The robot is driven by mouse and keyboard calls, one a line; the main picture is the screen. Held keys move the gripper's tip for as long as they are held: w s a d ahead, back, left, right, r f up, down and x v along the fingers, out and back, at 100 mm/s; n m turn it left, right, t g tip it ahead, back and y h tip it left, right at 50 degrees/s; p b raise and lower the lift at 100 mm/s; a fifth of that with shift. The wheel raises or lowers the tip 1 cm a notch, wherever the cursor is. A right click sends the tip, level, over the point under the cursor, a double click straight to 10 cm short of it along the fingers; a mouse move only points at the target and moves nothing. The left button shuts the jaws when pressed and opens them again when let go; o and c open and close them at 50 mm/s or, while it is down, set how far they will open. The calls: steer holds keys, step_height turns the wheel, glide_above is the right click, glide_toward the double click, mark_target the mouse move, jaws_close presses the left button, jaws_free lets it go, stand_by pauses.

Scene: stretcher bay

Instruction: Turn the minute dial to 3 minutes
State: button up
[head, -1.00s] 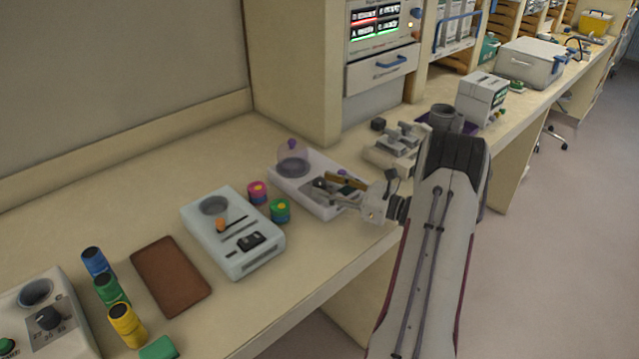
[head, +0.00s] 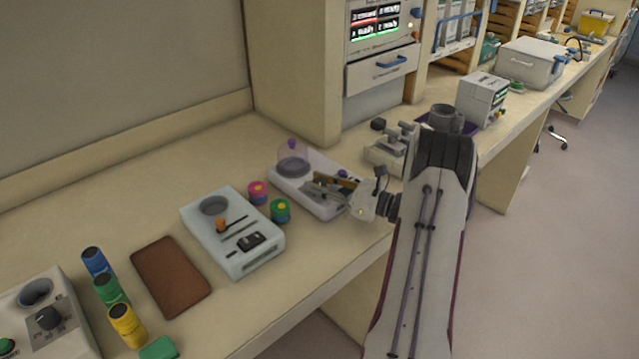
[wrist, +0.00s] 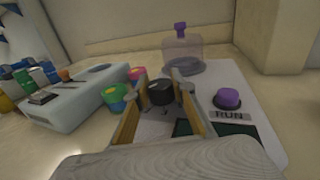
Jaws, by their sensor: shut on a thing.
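The minute dial (wrist: 161,93) is a black knob on a white machine (wrist: 262,130), seen in the wrist view. My gripper (wrist: 159,79) has one finger on each side of the dial and is shut on it. In the head view my gripper (head: 318,187) is low over the white machine (head: 325,212), reaching in from the right. My fingers hide the dial there. The dial's scale is too small and covered to read.
The machine has a clear purple-knobbed dome (wrist: 182,50) at the back and a purple RUN button (wrist: 229,99) at the right. Red (head: 258,192) and green (head: 280,210) pots and a pale blue device (head: 228,258) stand close on the left.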

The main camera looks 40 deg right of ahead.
steer(key=shift+n+g+y, duration=0.4)
steer(key=shift+n+y, duration=0.4)
steer(key=shift+y, duration=0.2)
steer(key=o, duration=1.1)
steer(key=shift+s, duration=0.15)
steer(key=shift+v, duration=5.9)
steer(key=shift+d, duration=0.1)
